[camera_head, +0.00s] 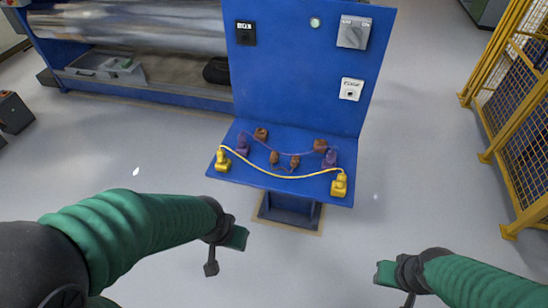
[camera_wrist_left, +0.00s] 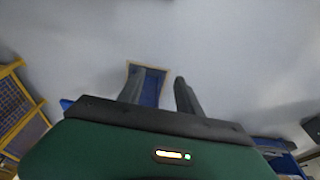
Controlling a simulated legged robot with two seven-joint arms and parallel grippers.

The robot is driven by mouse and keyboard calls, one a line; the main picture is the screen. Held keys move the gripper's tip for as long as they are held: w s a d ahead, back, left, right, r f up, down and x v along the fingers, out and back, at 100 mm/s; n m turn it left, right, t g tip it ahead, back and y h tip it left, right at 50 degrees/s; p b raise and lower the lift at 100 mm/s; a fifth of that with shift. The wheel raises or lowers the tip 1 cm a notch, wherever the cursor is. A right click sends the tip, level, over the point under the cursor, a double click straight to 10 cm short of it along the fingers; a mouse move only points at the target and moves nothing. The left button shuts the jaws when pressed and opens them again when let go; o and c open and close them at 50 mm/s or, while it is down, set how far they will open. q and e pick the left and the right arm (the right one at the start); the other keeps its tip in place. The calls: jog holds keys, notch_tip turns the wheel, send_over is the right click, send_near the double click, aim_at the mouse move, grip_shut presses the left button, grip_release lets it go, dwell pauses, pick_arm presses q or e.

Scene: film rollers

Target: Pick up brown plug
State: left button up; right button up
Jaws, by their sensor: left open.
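Small brown plugs lie on the blue shelf (camera_head: 230,180) in the head view. Two plugs, a left one (camera_head: 274,157) and a right one (camera_head: 294,161), sit near the middle, with a dark cord by them. Two more brown pieces, a left one (camera_head: 260,133) and a right one (camera_head: 320,145), sit farther back; I cannot tell whether they are plugs or sockets. My left gripper (camera_head: 236,238) is in front of the shelf, apart from it. In the left wrist view its fingers (camera_wrist_left: 159,92) are apart and empty. My right gripper (camera_head: 386,273) is lower right; its fingers are unclear.
Yellow plugs (camera_head: 222,160) with a yellow cable and purple plugs (camera_head: 243,145) share the shelf. A blue upright panel (camera_head: 300,80) with switches rises behind it. A yellow fence (camera_head: 510,130) stands right, a large roller machine (camera_head: 140,30) back left. Floor in front is clear.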

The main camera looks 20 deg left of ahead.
pick_arm(q)
jog(key=shift+o, duration=0.6)
jog(key=w+f+t+b, duration=0.4)
jog(key=w+f+b, duration=0.1)
jog(key=w, duration=0.7)
jog(key=shift+f+t+b, duration=0.3)
jog(key=shift+f+t, duration=0.1)
jog(key=t+b, duration=0.4)
jog(key=t, duration=0.2)
send_near(273, 159)
jog(key=x, duration=0.5)
jog(key=shift+d+f, duration=0.1)
jog(key=shift+f, duration=0.4)
jog(key=x, duration=0.5)
jog(key=shift+w+r, duration=0.25)
jog(key=shift+w, duration=0.25)
jog(key=shift+c, duration=0.4)
grip_shut()
